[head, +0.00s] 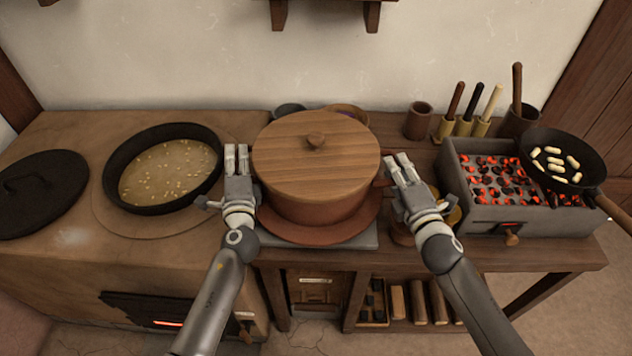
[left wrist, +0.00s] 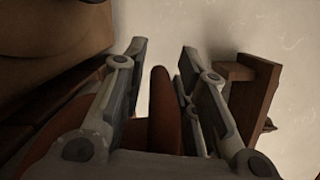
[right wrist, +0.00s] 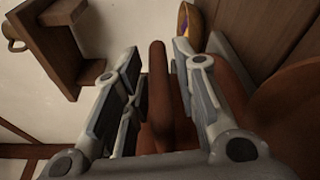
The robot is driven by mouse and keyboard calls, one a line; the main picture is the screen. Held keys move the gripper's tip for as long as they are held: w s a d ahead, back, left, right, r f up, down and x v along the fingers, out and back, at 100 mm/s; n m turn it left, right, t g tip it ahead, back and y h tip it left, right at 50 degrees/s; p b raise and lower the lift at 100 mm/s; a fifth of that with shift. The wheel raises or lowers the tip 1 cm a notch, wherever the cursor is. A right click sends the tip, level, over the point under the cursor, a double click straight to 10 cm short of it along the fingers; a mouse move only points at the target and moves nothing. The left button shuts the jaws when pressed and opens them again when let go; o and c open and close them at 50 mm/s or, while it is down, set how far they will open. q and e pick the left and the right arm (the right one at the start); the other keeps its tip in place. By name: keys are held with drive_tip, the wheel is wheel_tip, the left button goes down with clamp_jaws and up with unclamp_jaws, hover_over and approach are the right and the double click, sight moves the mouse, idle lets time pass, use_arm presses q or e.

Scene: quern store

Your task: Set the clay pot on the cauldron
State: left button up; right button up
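The clay pot (head: 320,205) is reddish brown with a wooden lid (head: 315,155) and stands at the middle of the counter. The cauldron (head: 112,185), a wide black vessel of pale broth with floating bits, sits in the clay stove to its left. My left gripper (head: 237,160) is at the pot's left side; in the left wrist view its open fingers (left wrist: 160,85) straddle a brown handle (left wrist: 164,120), with gaps visible. My right gripper (head: 398,172) is at the pot's right side, its open fingers (right wrist: 152,85) straddling the other handle (right wrist: 157,90), also with gaps.
The pot rests on a round reddish dish (head: 305,233) over a grey slab (head: 272,238). A black lid (head: 40,190) lies left of the cauldron. At right, a grey brazier (head: 465,205) of glowing coals carries a frying pan (head: 590,180). Small vessels crowd behind the pot.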

use_arm(q)
clamp_jaws()
use_arm(e)
clamp_jaws()
use_arm(q)
drive_tip(key=shift+r, duration=0.15)
use_arm(e)
drive_tip(key=shift+w+r, duration=0.1)
drive_tip(key=shift+r, duration=0.1)
use_arm(q)
drive_tip(key=shift+w+r, duration=0.1)
use_arm(e)
drive_tip(key=shift+r, duration=0.1)
